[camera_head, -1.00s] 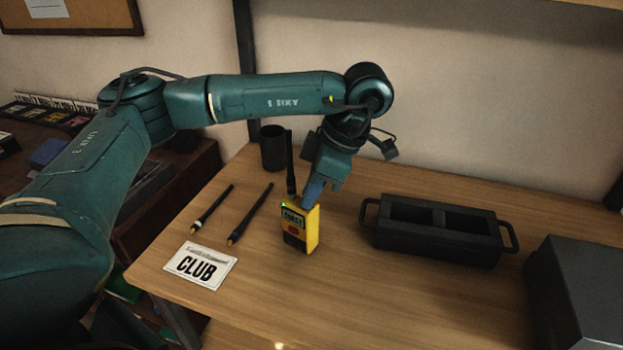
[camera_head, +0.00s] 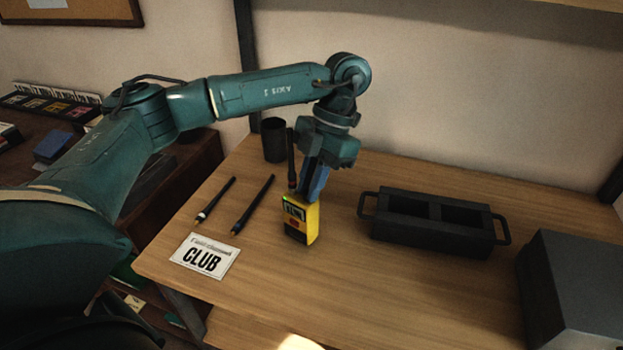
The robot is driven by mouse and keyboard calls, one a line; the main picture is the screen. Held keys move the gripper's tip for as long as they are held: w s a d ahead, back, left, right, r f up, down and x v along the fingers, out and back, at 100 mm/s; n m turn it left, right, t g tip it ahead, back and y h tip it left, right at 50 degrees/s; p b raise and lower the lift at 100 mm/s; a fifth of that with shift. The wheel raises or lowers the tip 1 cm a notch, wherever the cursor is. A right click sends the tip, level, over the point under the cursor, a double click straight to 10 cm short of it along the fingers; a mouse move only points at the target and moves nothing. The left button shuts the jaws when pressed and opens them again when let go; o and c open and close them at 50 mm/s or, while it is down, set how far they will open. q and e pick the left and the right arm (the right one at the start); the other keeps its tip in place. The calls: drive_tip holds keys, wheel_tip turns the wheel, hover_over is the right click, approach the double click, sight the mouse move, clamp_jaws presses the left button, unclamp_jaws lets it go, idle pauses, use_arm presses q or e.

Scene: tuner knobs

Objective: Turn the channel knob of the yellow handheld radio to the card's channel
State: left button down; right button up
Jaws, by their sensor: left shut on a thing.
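The yellow handheld radio (camera_head: 312,222) stands upright on the wooden table, with a black antenna, a green light and a small display whose text I cannot read clearly. My left gripper (camera_head: 308,196) points down at the radio's top, its blue fingers shut at the knob's place beside the antenna. The fingers hide the channel knob. The white card (camera_head: 204,257) lies flat at the table's front left and reads CLUB in large letters. My right gripper is not in view.
Two dark pens or antennas (camera_head: 253,204) lie left of the radio. A black cup (camera_head: 274,140) stands behind. A black two-compartment tray with handles (camera_head: 432,246) and a grey box (camera_head: 575,290) are at right. The table's front middle is clear.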

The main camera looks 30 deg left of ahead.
use_arm(q)
drive_tip(key=shift+n, duration=0.4)
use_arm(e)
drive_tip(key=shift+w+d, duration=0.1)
use_arm(q)
drive_tip(key=c, duration=1.4)
unclamp_jaws()
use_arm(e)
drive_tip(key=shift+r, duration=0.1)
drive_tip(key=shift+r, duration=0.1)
